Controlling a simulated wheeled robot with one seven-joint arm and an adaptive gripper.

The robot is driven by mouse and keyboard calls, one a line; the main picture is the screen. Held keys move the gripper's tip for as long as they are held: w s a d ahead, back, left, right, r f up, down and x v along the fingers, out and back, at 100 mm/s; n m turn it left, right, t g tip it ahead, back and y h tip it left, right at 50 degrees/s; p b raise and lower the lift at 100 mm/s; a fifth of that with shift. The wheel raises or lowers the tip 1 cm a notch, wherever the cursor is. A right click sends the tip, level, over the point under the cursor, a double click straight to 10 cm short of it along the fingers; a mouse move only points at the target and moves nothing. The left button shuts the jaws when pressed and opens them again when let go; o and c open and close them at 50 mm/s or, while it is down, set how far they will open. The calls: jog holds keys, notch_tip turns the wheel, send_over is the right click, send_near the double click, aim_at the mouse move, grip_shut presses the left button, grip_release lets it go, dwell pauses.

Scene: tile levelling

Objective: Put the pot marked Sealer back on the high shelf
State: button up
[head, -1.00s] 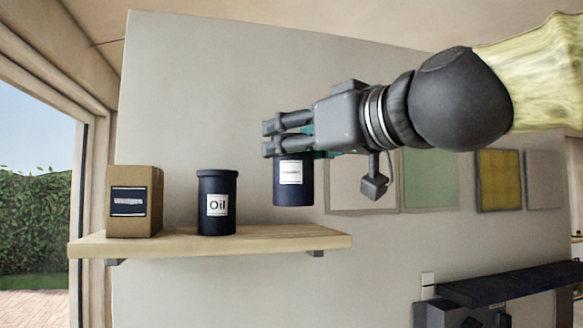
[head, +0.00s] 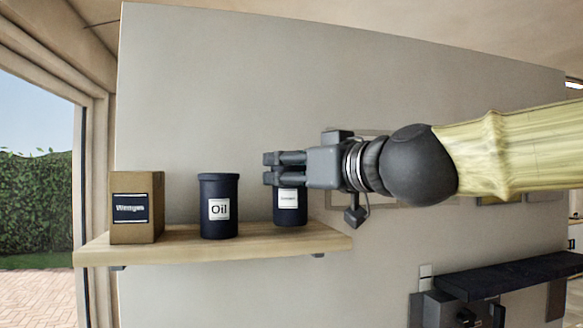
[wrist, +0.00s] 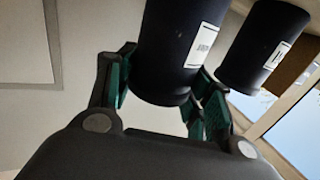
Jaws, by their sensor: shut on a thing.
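The dark blue pot (head: 290,210) has a white label whose small word I cannot read for sure in the head view. It is upright at the right end of the high shelf (head: 215,248), its base at about board height; I cannot tell whether it touches. My gripper (head: 270,170) is shut on the pot's upper part and hides its top. In the wrist view the held pot (wrist: 180,45) stands between the fingers (wrist: 160,85).
A dark blue pot marked Oil (head: 219,207) stands mid-shelf, left of the held pot with a gap between. A brown box (head: 137,208) is at the shelf's left end. A dark ledge (head: 500,280) juts out low on the right. The wall above the shelf is bare.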

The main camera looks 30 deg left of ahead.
jog(key=shift+f, duration=0.45)
jog(key=shift+f, duration=0.2)
jog(key=o, duration=1.2)
jog(key=shift+c, duration=0.2)
jog(key=shift+r, duration=0.15)
jog(key=b+v, duration=0.4)
jog(key=v, duration=0.8)
